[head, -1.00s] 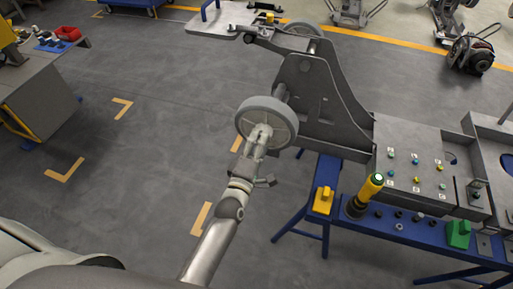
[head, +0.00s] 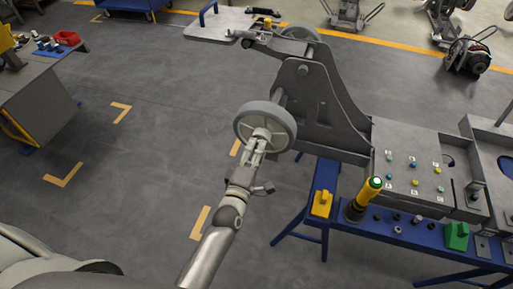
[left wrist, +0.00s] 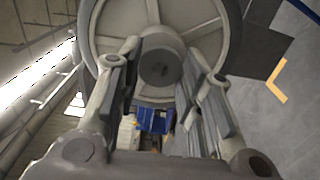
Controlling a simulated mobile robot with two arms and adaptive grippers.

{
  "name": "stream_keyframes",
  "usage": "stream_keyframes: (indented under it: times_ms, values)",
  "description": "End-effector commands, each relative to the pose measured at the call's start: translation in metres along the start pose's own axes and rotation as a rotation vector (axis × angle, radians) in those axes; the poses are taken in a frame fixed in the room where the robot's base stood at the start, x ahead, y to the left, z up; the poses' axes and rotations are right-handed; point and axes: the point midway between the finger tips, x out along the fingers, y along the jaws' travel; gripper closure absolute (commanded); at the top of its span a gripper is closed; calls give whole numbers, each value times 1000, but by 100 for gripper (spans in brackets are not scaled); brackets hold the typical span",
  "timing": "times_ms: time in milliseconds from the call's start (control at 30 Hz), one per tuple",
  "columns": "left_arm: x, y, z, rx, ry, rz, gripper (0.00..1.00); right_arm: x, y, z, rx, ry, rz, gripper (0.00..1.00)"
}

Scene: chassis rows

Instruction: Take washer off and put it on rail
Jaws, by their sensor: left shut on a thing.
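The grey wheel (head: 289,121) sits on the side of the grey chassis (head: 308,82). My left gripper (head: 261,136) is at the wheel's hub, with its fingers covering the hub in the head view. In the left wrist view my left gripper (left wrist: 160,60) is shut on a round grey piece with a dark centre, the washer (left wrist: 161,68), in front of the wheel's spokes (left wrist: 205,28). A gap between washer and hub cannot be made out. The blue rail (head: 430,246) runs along the bench front at the right. My right gripper is not in view.
On the rail stand a yellow block (head: 321,203), a yellow and black tool (head: 364,200), several small nuts and a green block (head: 457,236). A grey panel with coloured buttons (head: 412,166) is behind. Open floor lies left of the wheel.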

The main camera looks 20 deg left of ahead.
Motion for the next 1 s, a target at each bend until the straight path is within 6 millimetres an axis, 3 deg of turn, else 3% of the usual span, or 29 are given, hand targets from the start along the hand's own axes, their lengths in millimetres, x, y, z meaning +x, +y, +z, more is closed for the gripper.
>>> stream_keyframes:
  times_ms: [1000]
  values:
    - [-50,0,0,1,0,0,83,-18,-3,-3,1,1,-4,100]
